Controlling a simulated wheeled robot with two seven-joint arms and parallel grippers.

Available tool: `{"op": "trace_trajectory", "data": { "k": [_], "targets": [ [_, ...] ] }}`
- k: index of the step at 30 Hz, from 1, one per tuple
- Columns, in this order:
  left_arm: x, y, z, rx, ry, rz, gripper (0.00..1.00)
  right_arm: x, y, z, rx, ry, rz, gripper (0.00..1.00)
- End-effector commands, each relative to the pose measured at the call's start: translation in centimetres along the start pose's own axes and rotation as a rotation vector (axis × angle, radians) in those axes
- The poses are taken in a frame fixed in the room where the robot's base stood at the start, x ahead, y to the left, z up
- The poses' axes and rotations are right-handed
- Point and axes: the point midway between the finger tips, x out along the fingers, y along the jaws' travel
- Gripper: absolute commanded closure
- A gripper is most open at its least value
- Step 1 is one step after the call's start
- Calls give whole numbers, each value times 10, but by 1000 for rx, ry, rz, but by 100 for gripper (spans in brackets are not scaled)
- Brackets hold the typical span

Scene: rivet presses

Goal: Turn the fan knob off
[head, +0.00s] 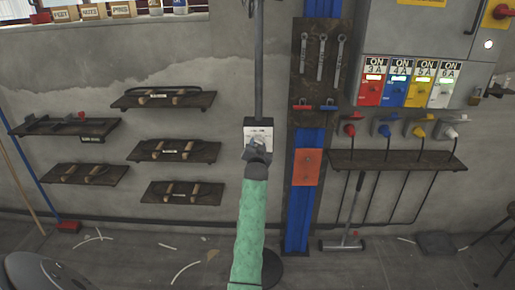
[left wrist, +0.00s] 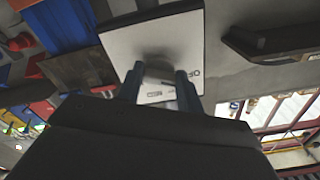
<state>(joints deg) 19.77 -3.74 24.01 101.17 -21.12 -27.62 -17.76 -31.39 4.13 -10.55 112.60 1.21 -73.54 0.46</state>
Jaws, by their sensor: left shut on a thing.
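A white switch plate (head: 258,132) is mounted on the grey wall at the foot of a vertical conduit, near the middle of the head view. My left gripper (head: 257,150), on the green-sleeved arm, is up against its lower part and hides the fan knob there. In the left wrist view, the plate (left wrist: 125,45) fills the upper middle and shows the letters "OF" near its right edge. The fingertips (left wrist: 160,76) are shut on the grey, blurred knob (left wrist: 157,68) between them. The knob's exact angle is hard to tell. My right gripper is not in view.
Small wall shelves (head: 172,150) with handled items are at the left. A blue post (head: 297,215) with an orange plate stands just right of the arm. Further right are a numbered switch panel (head: 407,90) and coloured plugs above a dark shelf (head: 395,161).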

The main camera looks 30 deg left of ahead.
Motion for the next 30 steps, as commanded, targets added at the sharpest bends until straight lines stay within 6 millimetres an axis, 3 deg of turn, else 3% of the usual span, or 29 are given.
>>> {"op": "trace_trajectory", "data": {
  "k": [21,22,24,30],
  "targets": [
    [0,2,3,-74,-5,2,86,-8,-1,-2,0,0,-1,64],
    [0,2,3,-73,-5,2,58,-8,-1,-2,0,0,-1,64],
    [0,2,3,-73,-5,2,44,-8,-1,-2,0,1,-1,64],
    [0,1,2,-73,-3,1,42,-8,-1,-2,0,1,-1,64]
  ]
}}
